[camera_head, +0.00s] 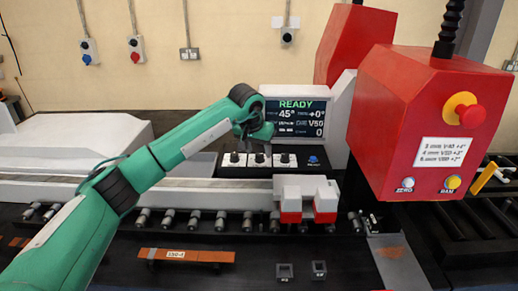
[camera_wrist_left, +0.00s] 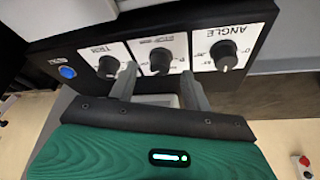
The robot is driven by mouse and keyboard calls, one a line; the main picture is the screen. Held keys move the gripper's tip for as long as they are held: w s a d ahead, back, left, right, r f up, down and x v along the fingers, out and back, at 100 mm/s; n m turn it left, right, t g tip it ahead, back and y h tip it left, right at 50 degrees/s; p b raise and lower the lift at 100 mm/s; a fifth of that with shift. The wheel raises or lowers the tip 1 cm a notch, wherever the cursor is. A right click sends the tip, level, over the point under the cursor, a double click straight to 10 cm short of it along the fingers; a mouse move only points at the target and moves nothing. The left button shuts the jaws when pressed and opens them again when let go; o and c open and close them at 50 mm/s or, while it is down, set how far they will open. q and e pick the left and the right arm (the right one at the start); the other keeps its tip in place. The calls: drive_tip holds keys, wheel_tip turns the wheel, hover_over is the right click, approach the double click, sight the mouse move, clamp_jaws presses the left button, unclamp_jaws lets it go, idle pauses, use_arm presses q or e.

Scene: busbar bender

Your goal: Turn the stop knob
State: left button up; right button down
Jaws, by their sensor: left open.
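The stop knob (camera_wrist_left: 160,62) is the black middle knob on a white label plate of the control box, between the trim knob (camera_wrist_left: 109,67) and the angle knob (camera_wrist_left: 223,55). My left gripper (camera_wrist_left: 158,76) is open, with one grey fingertip on each side of the stop knob; whether they touch it I cannot tell. In the head view my green left arm reaches to the control box (camera_head: 232,171), and my left gripper (camera_head: 250,138) is above the row of knobs, partly hidden by its own arm. My right gripper is not in view.
A display (camera_head: 296,117) reading READY stands behind the box. A blue button (camera_head: 314,160) is at the box's right end. The red press head (camera_head: 425,120) with its emergency stop (camera_head: 466,109) is on the right. An orange-brown bar (camera_head: 187,255) lies in front.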

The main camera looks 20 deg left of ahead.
use_arm(q)
drive_tip(key=shift+x, duration=0.75)
drive_tip(key=shift+f, duration=0.1)
drive_tip(key=c, duration=1)
drive_tip(key=shift+o, duration=0.2)
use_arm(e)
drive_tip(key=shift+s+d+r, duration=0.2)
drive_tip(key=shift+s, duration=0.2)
